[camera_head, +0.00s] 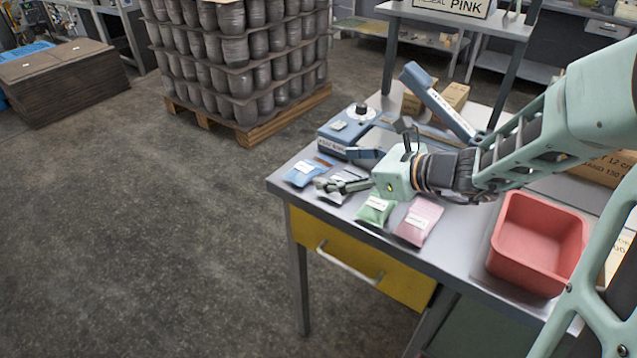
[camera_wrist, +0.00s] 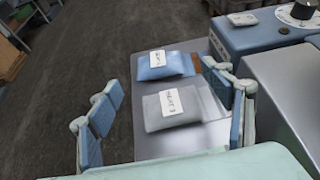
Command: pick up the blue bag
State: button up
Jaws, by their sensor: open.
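The blue bag (camera_head: 302,173), with a white label, lies flat near the left end of the metal table. It also shows in the wrist view (camera_wrist: 160,67), toward the far end of the space between my fingers. My gripper (camera_head: 338,184) is open and empty, above the table just right of the blue bag. In the wrist view my gripper (camera_wrist: 165,85) has its fingers spread to either side. A grey-white bag (camera_wrist: 172,109) lies nearer, between the fingers in that view; the gripper partly hides it in the head view.
A green bag (camera_head: 375,209) and a pink bag (camera_head: 418,220) lie to the right along the front edge. A red bin (camera_head: 538,243) stands farther right. A blue-grey bag-sealing machine (camera_head: 345,130) stands close behind the blue bag. The table's left edge is near it.

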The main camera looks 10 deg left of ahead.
aim_at(305, 168)
jog(key=shift+a+f+m, duration=0.15)
jog(key=shift+m, duration=0.35)
jog(key=shift+t+y, duration=0.3)
jog(key=b+x, duration=0.1)
jog(key=x, duration=0.4)
jog(key=shift+a+f, duration=0.15)
jog(key=shift+a, duration=0.05)
jog(key=shift+s+f+b+x, duration=0.15)
jog(key=shift+b+x, duration=0.1)
jog(key=shift+x, duration=1.05)
jog(key=shift+s+f+b+x, duration=0.15)
jog(key=shift+b+x, duration=0.1)
jog(key=shift+x, duration=1.05)
jog(key=shift+w, duration=0.1)
jog(key=shift+c, duration=0.6)
jog(key=c, duration=1.2)
jog(key=shift+r, duration=0.1)
